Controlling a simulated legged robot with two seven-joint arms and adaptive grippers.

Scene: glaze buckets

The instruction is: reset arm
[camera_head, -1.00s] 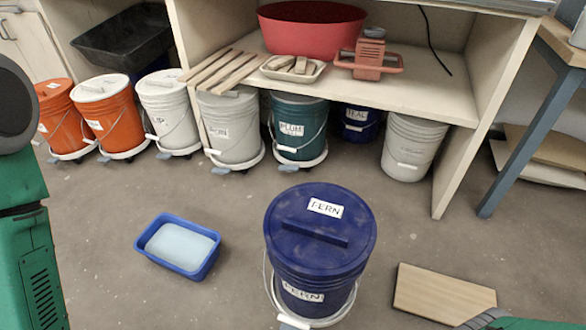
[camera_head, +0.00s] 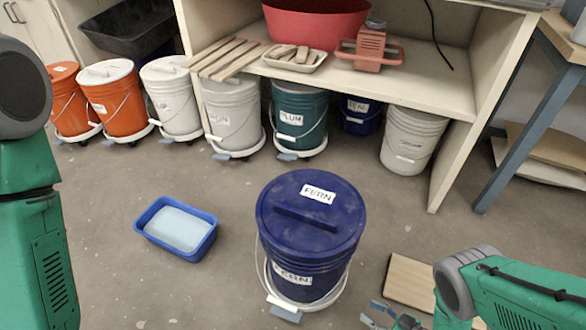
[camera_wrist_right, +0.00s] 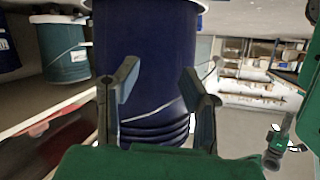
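A dark blue lidded bucket labelled FERN (camera_head: 310,235) stands upright on a white wheeled base on the floor. Its wire handle hangs down at the side. My right gripper (camera_head: 378,312) is low, to the right of the bucket, partly cut off by the bottom edge. In the right wrist view my right gripper (camera_wrist_right: 158,82) has its two fingers spread with nothing held. The blue bucket (camera_wrist_right: 150,45) appears upside down beyond the fingers. My left arm shows at the left edge, but its gripper is out of frame.
A blue tub (camera_head: 178,228) lies on the floor left of the bucket. A wooden board (camera_head: 408,280) lies behind my right gripper. Several buckets, including a teal one (camera_head: 300,112), stand under and beside the shelf (camera_head: 400,85). Open floor lies between.

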